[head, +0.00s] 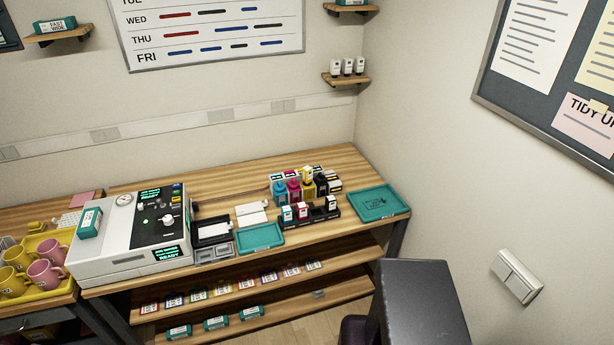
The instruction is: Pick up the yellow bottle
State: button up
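The yellow bottle (307,187) stands upright in a group of ink bottles at the back right of the wooden worktop (225,187). A cyan bottle (279,193) and a magenta bottle (294,190) are on its left, and a black bottle (321,184) is close on its right. Its lower part is partly hidden by a front row of small cartridges (302,211) in a black holder. My gripper is not in view, so its state does not show.
A teal tray (380,203) lies right of the bottles, and a smaller teal tray (260,237) lies left. A white press machine (130,235) fills the left of the worktop. Mugs stand on a yellow tray (62,291) at far left. A wall rises behind the worktop.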

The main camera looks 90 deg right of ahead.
aim_at(307, 171)
jog(key=z, duration=0.35)
jog(key=i, duration=0.9)
jog(key=u, duration=1.15)
jog(key=k, duration=0.15)
jog(key=z, duration=3.7)
